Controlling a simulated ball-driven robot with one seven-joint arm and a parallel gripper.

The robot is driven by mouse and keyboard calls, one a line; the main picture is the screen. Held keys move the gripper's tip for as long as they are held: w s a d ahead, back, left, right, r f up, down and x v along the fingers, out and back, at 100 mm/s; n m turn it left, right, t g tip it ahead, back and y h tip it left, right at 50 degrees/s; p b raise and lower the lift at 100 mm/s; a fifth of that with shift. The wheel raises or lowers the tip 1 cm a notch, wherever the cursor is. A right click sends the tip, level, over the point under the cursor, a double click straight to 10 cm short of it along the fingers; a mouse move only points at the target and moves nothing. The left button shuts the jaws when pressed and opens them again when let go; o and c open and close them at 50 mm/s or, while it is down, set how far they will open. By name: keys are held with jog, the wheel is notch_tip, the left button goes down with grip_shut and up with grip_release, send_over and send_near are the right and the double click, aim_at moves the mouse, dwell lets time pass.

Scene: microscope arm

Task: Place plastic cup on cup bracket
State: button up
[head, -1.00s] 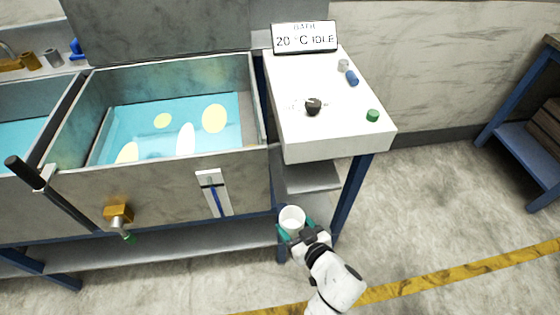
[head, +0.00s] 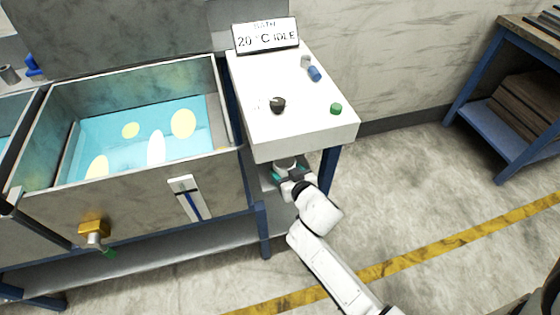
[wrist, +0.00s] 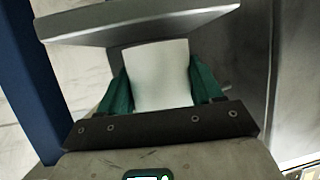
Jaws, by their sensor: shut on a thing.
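The white plastic cup (wrist: 160,75) is held between the green fingers of my gripper (wrist: 163,88) in the wrist view. In the head view, only part of the cup (head: 284,162) shows, just below the front edge of the white worktop, with my gripper (head: 287,173) around it. A grey metal plate (wrist: 140,22) crosses the wrist view just above the cup's top in the picture. I cannot tell whether this plate is the cup bracket or whether the cup touches it.
The white worktop (head: 300,130) overhangs my gripper and carries a dark knob (head: 278,105), a green cap (head: 336,108) and a blue piece (head: 314,74). A blue leg (head: 331,170) stands right of it. The water bath (head: 130,170) is left.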

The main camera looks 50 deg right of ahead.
aim_at(280, 164)
jog(key=shift+w+d, duration=0.3)
jog(key=shift+w, duration=0.3)
jog(key=shift+w+d+r+p, duration=0.1)
jog(key=shift+w+d+p, duration=0.15)
jog(key=shift+w, duration=0.35)
jog(key=shift+w+d+r+p, duration=0.1)
jog(key=shift+w+d, duration=0.2)
jog(key=shift+w, duration=0.25)
jog(key=shift+w+d+f+b, duration=0.1)
jog(key=shift+w+f+b, duration=0.1)
jog(key=shift+f, duration=0.3)
jog(key=shift+w+d+f+b, duration=0.1)
jog(key=shift+f+b, duration=0.05)
jog(key=shift+f, duration=0.3)
jog(key=shift+s, duration=0.1)
jog(key=shift+f, duration=0.2)
jog(key=o, duration=1.1)
jog(key=shift+r, duration=0.2)
